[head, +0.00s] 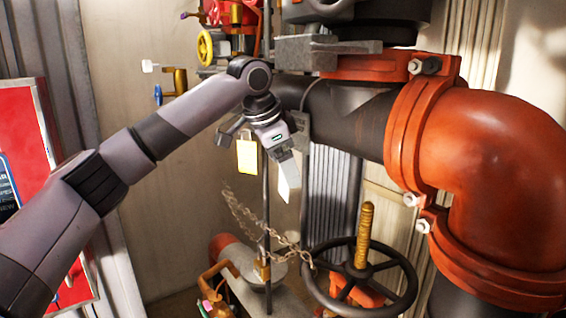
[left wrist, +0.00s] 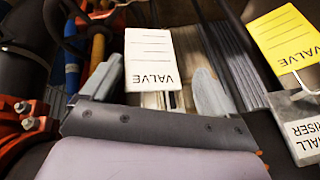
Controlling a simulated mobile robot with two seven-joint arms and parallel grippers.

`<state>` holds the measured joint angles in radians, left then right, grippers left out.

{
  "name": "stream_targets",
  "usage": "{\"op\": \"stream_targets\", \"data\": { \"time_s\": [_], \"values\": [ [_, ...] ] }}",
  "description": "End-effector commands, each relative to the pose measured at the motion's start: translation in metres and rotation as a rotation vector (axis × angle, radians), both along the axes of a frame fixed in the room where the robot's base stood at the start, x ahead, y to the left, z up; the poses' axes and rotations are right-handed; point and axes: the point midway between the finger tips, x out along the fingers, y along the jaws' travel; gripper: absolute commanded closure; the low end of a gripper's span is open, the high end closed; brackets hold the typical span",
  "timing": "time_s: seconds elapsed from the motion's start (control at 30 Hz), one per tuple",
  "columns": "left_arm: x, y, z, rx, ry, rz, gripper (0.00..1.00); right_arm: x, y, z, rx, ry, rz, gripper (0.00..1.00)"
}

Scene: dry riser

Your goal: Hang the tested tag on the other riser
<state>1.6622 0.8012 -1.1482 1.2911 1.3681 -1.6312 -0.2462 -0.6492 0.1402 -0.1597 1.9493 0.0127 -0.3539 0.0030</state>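A white tag (head: 289,180) hangs just below my left gripper (head: 283,153) in the head view. In the left wrist view the white tag (left wrist: 155,55) carries the word VALVE, upside down, and lies between my two fingers (left wrist: 157,88). The fingers look apart, but whether they grip the tag or its wire is unclear. A yellow tag (head: 247,157) hangs left of the gripper. My right gripper is out of view.
A dark horizontal pipe (head: 345,118) meets an orange elbow (head: 505,180) on the right. A black handwheel (head: 402,290) with a brass stem and a chain (head: 265,228) are below. Yellow and red valve parts (head: 206,47) are above. A red board (head: 25,140) stands left.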

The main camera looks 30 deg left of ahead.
Motion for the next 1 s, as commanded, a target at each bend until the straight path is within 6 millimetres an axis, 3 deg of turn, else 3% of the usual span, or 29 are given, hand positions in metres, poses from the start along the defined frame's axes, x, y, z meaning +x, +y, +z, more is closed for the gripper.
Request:
{"op": "stream_targets", "data": {
  "time_s": [0.27, 0.7, 1.0],
  "values": [
    [-0.001, 0.0, 0.003, 0.0, -0.001, 0.0, 0.12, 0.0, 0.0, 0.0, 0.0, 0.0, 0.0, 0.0],
    [-0.027, 0.005, 0.059, 0.0, -0.004, 0.0, 0.12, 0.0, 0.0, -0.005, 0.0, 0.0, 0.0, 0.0],
    [-0.03, 0.006, 0.065, 0.0, 0.0, 0.0, 0.12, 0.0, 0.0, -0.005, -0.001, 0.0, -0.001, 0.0]
  ]
}}
